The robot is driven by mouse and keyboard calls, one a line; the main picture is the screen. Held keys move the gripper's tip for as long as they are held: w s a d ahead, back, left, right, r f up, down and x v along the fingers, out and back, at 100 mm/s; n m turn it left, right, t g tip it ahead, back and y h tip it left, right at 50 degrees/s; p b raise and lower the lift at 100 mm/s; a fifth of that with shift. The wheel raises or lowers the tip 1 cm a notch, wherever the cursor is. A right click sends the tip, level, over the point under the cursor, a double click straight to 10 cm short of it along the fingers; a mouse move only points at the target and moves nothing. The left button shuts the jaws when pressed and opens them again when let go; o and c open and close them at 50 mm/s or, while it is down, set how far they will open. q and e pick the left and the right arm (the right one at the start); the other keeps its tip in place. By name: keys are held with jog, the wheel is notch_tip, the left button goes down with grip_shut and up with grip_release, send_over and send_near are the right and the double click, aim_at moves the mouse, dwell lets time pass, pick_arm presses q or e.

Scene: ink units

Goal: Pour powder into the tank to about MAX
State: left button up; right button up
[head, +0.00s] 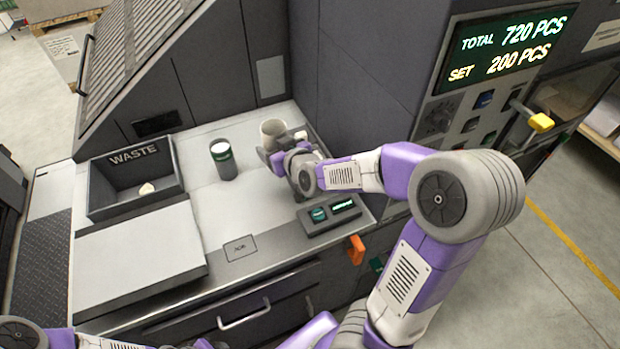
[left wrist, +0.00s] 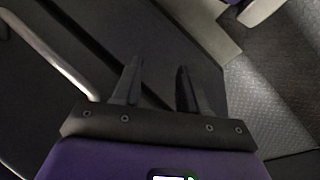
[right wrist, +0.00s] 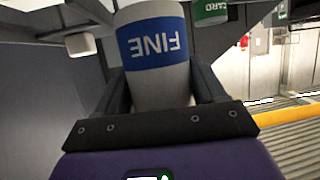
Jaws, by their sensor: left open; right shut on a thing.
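A pale canister (right wrist: 158,85) with a blue band reading FINE, inverted in the right wrist view, sits between the fingers of my right gripper (right wrist: 163,95). In the head view this canister (head: 272,132) is at the back right of the worktop, its lower part hidden by my shut right gripper (head: 278,157). A second canister with a green band (head: 222,160) stands upright on the worktop to its left; its green label (right wrist: 210,10) shows partly in the right wrist view. My left gripper (left wrist: 155,90) is open and empty, beside a dark cabinet front. I cannot identify the tank or a MAX mark.
A WASTE bin (head: 110,208) with a small pale lump (head: 147,189) stands at left. A small button panel (head: 329,214) is at the worktop's front right. A tall cabinet (head: 355,70) rises behind, with a display of 720 and 200 PCS. The worktop's middle is clear.

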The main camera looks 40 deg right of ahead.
jog(key=a+r+p, duration=0.2)
jog(key=a+p, duration=0.1)
jog(key=w+a+r+p, duration=0.1)
jog(key=p, duration=0.1)
jog(key=shift+w+a, duration=0.1)
jog(key=shift+a, duration=0.3)
